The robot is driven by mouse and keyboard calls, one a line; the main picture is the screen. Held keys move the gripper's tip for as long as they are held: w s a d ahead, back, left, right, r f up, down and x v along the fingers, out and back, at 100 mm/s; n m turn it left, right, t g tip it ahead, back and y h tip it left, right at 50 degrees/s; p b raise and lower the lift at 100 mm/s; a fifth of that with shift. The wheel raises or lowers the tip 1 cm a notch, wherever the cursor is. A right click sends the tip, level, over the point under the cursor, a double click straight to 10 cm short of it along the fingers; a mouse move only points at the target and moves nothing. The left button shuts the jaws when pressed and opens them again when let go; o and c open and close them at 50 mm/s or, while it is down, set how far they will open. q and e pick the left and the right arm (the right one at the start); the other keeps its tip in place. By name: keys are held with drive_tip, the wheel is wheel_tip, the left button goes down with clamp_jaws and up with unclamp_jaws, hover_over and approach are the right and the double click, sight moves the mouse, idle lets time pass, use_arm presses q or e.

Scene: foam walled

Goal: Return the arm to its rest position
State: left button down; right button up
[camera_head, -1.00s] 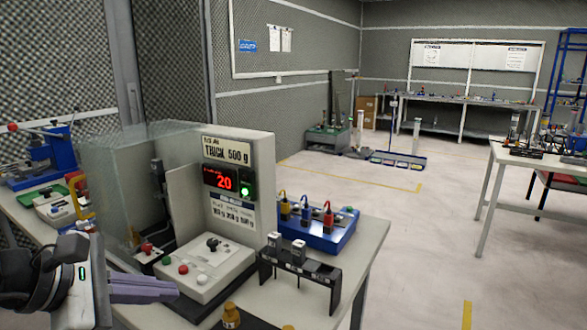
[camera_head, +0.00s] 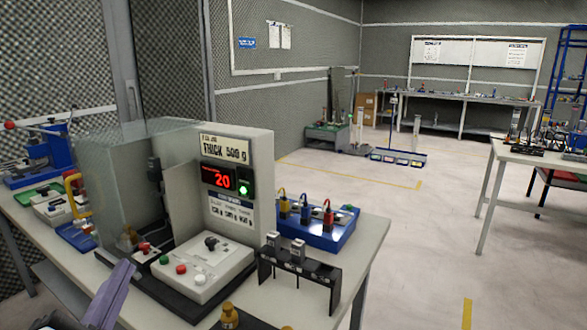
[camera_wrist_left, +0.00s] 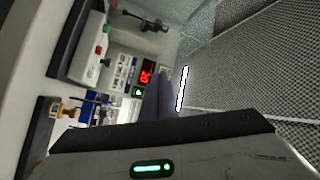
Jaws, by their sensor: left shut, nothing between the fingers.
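My left gripper (camera_head: 112,290) shows at the lower left of the head view, in front of the bench edge. Its purple-grey fingers are together and point up and to the right, with nothing between them. In the left wrist view the shut fingers (camera_wrist_left: 159,97) stand out against the machine behind. The rest of my left arm is mostly below the picture. My right gripper is not in view.
A grey test machine (camera_head: 236,155) with a red "20" display stands on the bench (camera_head: 366,245). Beside it are a blue box (camera_head: 325,232), a black rack (camera_head: 298,272) and a brass weight (camera_head: 229,316). A blue press (camera_head: 40,160) stands at left. Open floor (camera_head: 430,240) lies right.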

use_arm(q)
drive_tip(key=s+a+f+n+g+y, duration=0.1)
drive_tip(key=s+f+n+g, duration=0.25)
drive_tip(key=f, duration=0.55)
drive_tip(key=s+a+f+n+g, duration=0.1)
drive_tip(key=s+f+n+g, duration=0.3)
drive_tip(key=f, duration=0.5)
drive_tip(key=s+d+f+n+g+h, duration=0.1)
drive_tip(key=s+d+f+g+h, duration=0.2)
drive_tip(key=s+f, duration=0.4)
drive_tip(key=s+d+f+n+g, duration=0.1)
drive_tip(key=s+d+f+g, duration=0.4)
drive_tip(key=s, duration=0.4)
drive_tip(key=w+d+f+t+h, duration=0.1)
drive_tip(key=w+d+f+t, duration=0.1)
drive_tip(key=f, duration=0.4)
drive_tip(key=w+d+f+t+h, duration=0.1)
drive_tip(key=w+d+f+t, duration=0.1)
drive_tip(key=f, duration=0.4)
drive_tip(key=shift+w+m, duration=0.1)
drive_tip(key=shift+m, duration=0.15)
